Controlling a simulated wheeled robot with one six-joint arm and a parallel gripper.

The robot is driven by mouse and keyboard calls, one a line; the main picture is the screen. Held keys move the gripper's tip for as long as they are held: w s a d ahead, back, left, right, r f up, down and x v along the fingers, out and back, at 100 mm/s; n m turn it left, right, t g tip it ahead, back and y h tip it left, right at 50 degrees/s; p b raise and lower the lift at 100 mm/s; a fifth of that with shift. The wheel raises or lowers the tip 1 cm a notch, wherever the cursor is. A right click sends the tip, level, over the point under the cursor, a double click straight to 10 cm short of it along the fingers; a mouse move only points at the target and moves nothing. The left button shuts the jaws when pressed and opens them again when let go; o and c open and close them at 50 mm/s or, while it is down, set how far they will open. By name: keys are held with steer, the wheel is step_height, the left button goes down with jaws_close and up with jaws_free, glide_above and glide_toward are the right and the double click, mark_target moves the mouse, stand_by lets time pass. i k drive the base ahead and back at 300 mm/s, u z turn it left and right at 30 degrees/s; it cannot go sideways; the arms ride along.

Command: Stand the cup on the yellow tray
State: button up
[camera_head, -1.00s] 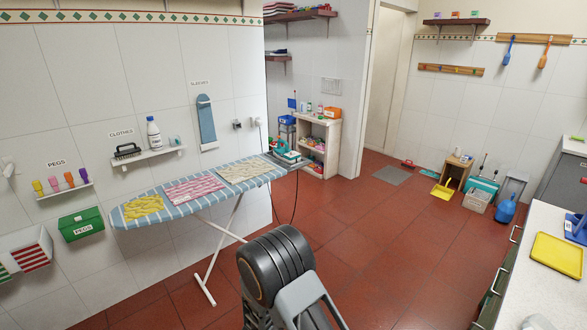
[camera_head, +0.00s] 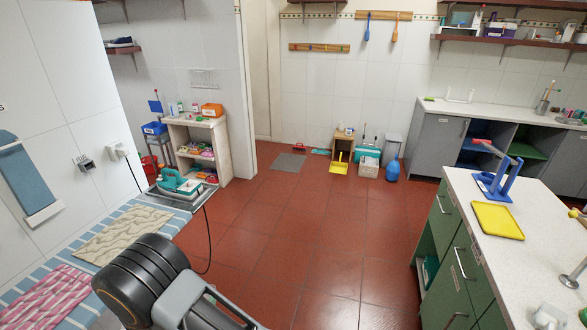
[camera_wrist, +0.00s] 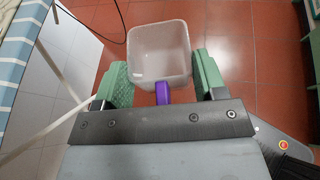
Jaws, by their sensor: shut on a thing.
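A pale, see-through square cup (camera_wrist: 160,50) with a purple handle (camera_wrist: 162,92) is between the green fingers of my gripper (camera_wrist: 163,78) in the wrist view. My gripper is shut on the cup. I look into its open mouth, and it looks empty. The cup is held above the red floor, beside the ironing board. The yellow tray (camera_head: 497,220) lies flat on the white counter at right in the head view, and it looks empty. The cup and fingers do not show in the head view; only my dark arm shows there at the bottom.
A blue stand (camera_head: 495,180) is just behind the tray on the counter (camera_head: 550,222). Green drawers (camera_head: 452,260) are below. The ironing board (camera_head: 100,250) is at left, with a cord hanging from the iron (camera_head: 178,185). The red floor (camera_head: 300,225) between is clear.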

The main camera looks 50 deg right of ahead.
mark_target(495, 219)
steer(key=z, duration=1.75)
steer(key=i, duration=2.7)
steer(key=z, duration=2.6)
